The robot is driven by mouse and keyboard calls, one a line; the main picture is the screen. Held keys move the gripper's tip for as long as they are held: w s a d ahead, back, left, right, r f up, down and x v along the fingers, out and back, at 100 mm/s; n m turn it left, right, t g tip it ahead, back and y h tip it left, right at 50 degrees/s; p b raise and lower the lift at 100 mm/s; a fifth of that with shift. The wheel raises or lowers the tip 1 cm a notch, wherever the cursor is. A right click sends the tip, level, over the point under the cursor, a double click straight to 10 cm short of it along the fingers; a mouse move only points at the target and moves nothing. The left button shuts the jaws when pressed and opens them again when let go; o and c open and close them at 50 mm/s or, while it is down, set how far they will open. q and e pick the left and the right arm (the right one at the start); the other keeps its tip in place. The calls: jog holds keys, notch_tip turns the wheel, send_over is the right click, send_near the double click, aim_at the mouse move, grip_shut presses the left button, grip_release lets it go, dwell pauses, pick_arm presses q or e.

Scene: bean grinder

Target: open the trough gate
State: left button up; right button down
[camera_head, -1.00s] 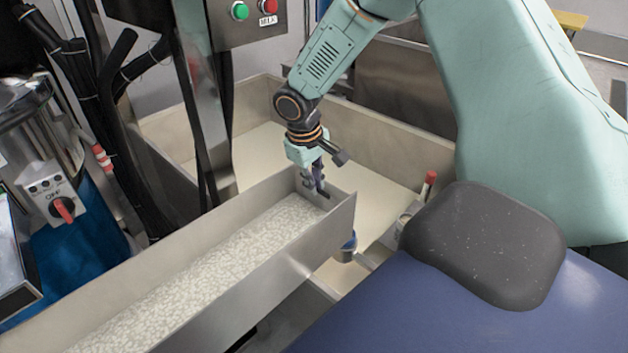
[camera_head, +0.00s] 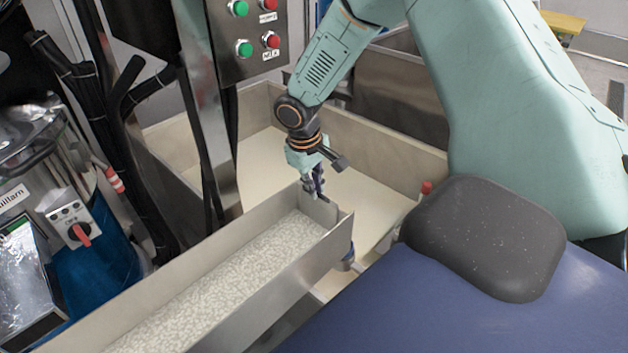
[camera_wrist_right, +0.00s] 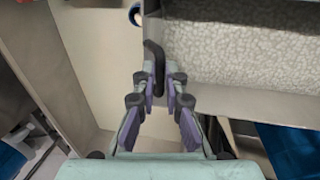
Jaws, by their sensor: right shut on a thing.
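The metal trough (camera_head: 270,300) runs from the lower left to the middle in the head view and holds pale beans (camera_head: 230,275). The gate plate (camera_head: 321,211) stands at its far end. My right gripper (camera_head: 317,190) is above this end and pointing down. In the right wrist view, my right gripper (camera_wrist_right: 159,80) is shut on the dark bent gate handle (camera_wrist_right: 152,55), which passes between its fingers. How far the gate is raised cannot be told. My left gripper is not in view.
A large pale bin (camera_head: 400,165) lies behind the trough's end. A post with a button box (camera_head: 250,40) stands behind the trough. A blue surface with a dark grey pad (camera_head: 485,240) is at the right. A switch box (camera_head: 75,220) is at the left.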

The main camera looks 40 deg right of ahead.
jog(key=shift+w+r, duration=0.25)
jog(key=shift+r, duration=0.1)
jog(key=c, duration=1.8)
grip_release()
jog(key=shift+d, duration=0.1)
jog(key=shift+o, duration=0.5)
jog(key=shift+s+r, duration=0.1)
jog(key=shift+s, duration=0.2)
jog(key=shift+w, duration=0.15)
notch_tip(320, 180, up, 12)
jog(key=a, duration=0.2)
jog(key=shift+s+a, duration=0.3)
jog(key=shift+w, duration=0.1)
